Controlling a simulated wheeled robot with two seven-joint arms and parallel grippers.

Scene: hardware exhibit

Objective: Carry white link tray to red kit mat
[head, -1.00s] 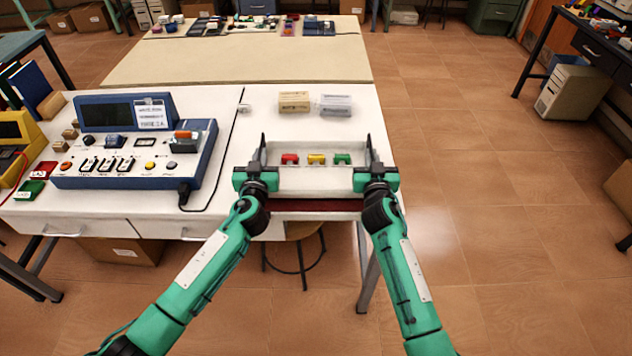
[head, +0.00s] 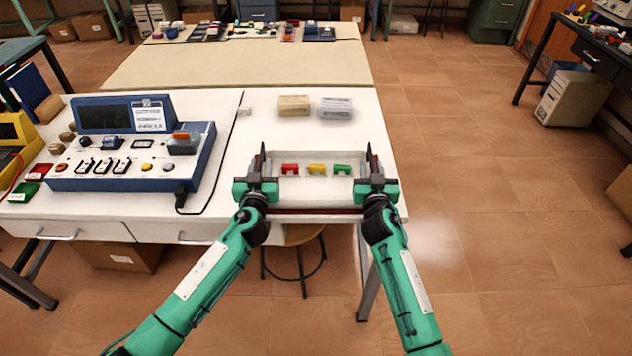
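The white link tray (head: 312,193) is near the front right corner of the white table, level between my two grippers. A red, a yellow and a green piece sit in it. My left gripper (head: 262,165) is at its left end and my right gripper (head: 372,165) at its right end, both seemingly shut on the tray's ends. The red kit mat (head: 310,211) shows as a dark red strip along the tray's near edge; the tray hides most of it. I cannot tell whether the tray touches the mat.
A blue control panel (head: 85,183) stands left of the tray, its black cable (head: 213,172) lying between them. A tan box (head: 293,104) and a grey-white box (head: 336,107) lie behind the tray. A stool (head: 300,236) is under the table. Floor to the right is clear.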

